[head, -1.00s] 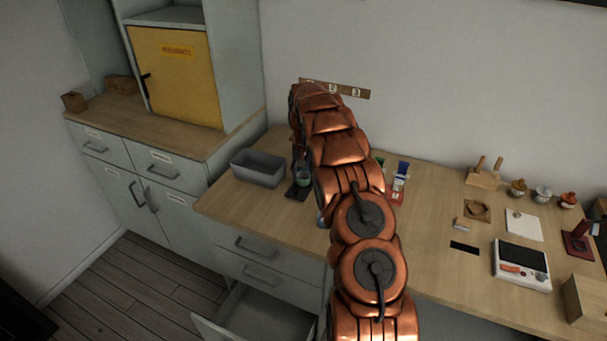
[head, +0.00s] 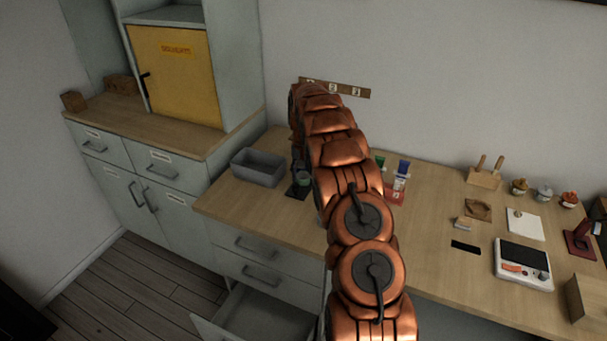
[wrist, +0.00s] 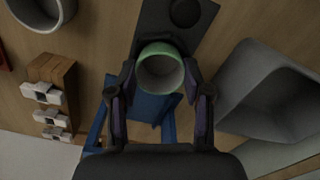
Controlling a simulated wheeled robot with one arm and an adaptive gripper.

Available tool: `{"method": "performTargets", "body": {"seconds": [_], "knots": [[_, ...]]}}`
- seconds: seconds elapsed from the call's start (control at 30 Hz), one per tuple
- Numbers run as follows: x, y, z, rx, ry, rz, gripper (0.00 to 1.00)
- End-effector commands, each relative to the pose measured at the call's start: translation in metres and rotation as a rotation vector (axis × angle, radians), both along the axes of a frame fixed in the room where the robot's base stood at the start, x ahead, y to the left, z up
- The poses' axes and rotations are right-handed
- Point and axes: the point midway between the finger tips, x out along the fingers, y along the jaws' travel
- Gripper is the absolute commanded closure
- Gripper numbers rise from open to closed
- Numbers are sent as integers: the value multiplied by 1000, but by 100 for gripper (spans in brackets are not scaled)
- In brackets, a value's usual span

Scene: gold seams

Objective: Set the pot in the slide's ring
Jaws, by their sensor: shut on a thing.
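The small pot (wrist: 160,70), with a green rim and a pale grey inside, sits between the fingertips of my gripper (wrist: 159,78) in the wrist view. The fingers are shut on its sides. A blue frame-like piece (wrist: 153,107) lies below and beside the pot, partly hidden by it and the fingers. A dark plate (wrist: 168,28) with a round knob lies just past the pot. I cannot tell which piece is the slide, and no ring shows clearly. In the head view the pot (head: 303,179) shows beside my arm, above the dark plate (head: 295,193).
A grey bin (head: 258,167) stands left of the pot; it also shows in the wrist view (wrist: 270,92). A wooden block with several pale pieces (wrist: 50,95) is at left. A scale (head: 523,264) and small jars stand on the right bench. A drawer below hangs open.

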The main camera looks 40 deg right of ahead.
Motion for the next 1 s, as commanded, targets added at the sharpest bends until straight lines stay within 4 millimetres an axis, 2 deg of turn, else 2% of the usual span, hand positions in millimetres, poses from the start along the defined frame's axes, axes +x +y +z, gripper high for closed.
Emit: {"method": "performTargets", "body": {"seconds": [0.4, 0.43, 0.67, 0.7, 1.0], "knots": [[0, 0, 0, 0, 0, 0, 66], [0, 0, 0, 0, 0, 0, 48], [0, 0, -1, 0, 0, 0, 24], [0, 0, -1, 0, 0, 0, 21], [0, 0, -1, 0, 0, 0, 21]]}}
